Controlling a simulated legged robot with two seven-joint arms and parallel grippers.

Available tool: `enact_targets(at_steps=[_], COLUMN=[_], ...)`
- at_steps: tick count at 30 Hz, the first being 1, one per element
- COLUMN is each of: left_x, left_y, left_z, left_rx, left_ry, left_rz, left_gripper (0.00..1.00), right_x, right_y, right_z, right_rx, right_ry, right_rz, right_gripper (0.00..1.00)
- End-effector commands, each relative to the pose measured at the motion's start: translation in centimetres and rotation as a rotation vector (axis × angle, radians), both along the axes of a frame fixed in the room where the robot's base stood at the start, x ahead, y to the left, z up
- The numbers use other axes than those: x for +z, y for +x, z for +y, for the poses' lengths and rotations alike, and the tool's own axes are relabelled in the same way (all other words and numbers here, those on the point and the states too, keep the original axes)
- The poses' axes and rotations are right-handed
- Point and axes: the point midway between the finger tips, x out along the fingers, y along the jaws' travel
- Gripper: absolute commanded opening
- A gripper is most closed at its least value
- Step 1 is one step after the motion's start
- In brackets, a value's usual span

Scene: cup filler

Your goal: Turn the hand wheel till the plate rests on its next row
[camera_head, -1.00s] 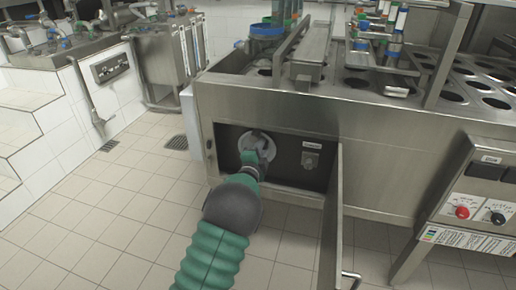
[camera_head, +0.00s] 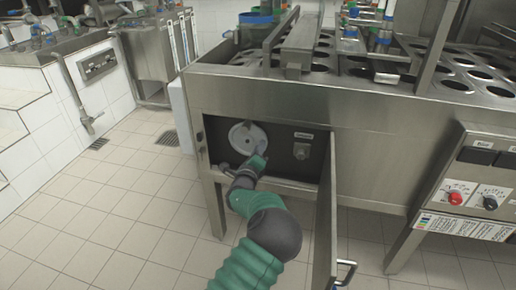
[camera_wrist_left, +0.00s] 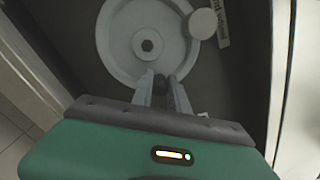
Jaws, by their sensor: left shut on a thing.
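The hand wheel (camera_head: 240,138) is a pale grey disc in the dark recess on the machine's front. It shows large in the left wrist view (camera_wrist_left: 120,55), with a hub at its middle. My left gripper (camera_head: 258,161) is at the wheel's lower right in the head view. In the left wrist view its fingers (camera_wrist_left: 161,88) are shut at the wheel's rim, around a small dark part. A pale round knob (camera_wrist_left: 202,23) overlaps the rim's edge. A top with round holes (camera_head: 452,86) lies on the machine; I cannot tell its row. My right gripper is not in view.
An open metal door (camera_head: 325,225) stands out right of the recess. A switch (camera_head: 302,151) sits right of the wheel under a label. A red knob (camera_head: 456,198) is on the right panel. The tiled floor (camera_head: 130,215) at left is clear.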

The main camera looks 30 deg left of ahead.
Motion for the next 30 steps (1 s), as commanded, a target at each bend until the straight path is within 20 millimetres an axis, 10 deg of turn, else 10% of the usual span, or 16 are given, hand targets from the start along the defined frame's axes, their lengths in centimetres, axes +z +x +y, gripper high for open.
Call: enact_targets(at_steps=[29,30], left_x=[-1.8,-1.8], left_y=[0.1,0.1], left_z=[-0.7,-0.7], left_rx=[-0.016,-0.016], left_ry=[0.215,0.216], left_rz=[0.062,0.062], left_gripper=[0.00,0.25], right_x=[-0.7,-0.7], right_y=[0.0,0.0], right_z=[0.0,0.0], right_rx=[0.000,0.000], right_ry=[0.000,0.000], right_rz=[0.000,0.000], right_gripper=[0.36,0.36])
